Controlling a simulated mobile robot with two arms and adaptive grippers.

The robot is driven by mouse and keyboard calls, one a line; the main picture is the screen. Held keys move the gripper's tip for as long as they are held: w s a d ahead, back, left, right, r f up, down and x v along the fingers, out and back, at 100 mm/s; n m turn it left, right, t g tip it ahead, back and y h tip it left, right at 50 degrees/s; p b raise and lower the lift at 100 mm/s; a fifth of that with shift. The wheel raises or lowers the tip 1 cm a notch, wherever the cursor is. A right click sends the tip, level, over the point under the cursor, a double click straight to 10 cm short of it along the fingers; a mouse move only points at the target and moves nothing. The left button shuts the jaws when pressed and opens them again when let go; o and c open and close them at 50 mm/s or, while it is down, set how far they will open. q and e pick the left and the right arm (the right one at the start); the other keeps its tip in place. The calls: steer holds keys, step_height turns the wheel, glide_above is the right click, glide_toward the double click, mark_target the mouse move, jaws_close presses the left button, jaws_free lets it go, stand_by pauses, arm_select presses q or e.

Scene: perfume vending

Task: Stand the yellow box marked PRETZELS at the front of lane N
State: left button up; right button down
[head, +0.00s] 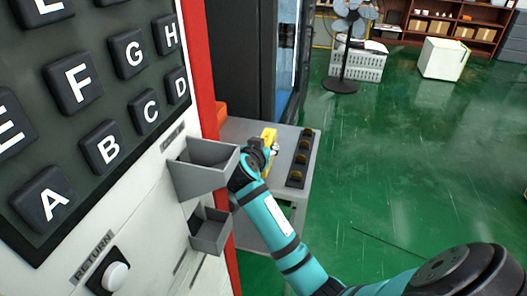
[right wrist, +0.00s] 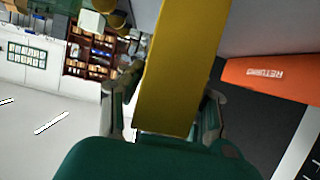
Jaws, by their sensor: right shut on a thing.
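The yellow box (head: 269,136) is held by my right gripper (head: 262,154) above the grey table, near the left end of a black strip. In the right wrist view the yellow box (right wrist: 180,75) stands between the two fingers of my right gripper (right wrist: 168,103), with one finger against each side. No print on its visible face can be read. The box looks slightly tilted in that view. My left gripper is not in view. No lane marked N shows in either view.
The grey table (head: 311,178) carries a black strip (head: 293,183) with several round brown pieces. A lettered keypad panel (head: 110,110) and two grey bins (head: 190,181) are at left. An orange RETURNS piece (right wrist: 270,78) is at right in the wrist view. Green floor is open at right.

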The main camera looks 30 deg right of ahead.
steer(key=shift+w+d, duration=0.2)
steer(key=shift+w, duration=0.3)
steer(key=shift+w+d, duration=0.2)
steer(key=shift+w, duration=0.25)
steer(key=shift+f, duration=1.85)
steer(key=shift+f, duration=0.1)
steer(key=c, duration=0.9)
jaws_free()
steer(key=shift+a+r, duration=0.1)
steer(key=shift+r, duration=0.1)
steer(key=v, duration=0.7)
steer(key=shift+s+a, duration=0.1)
steer(key=shift+s, duration=0.05)
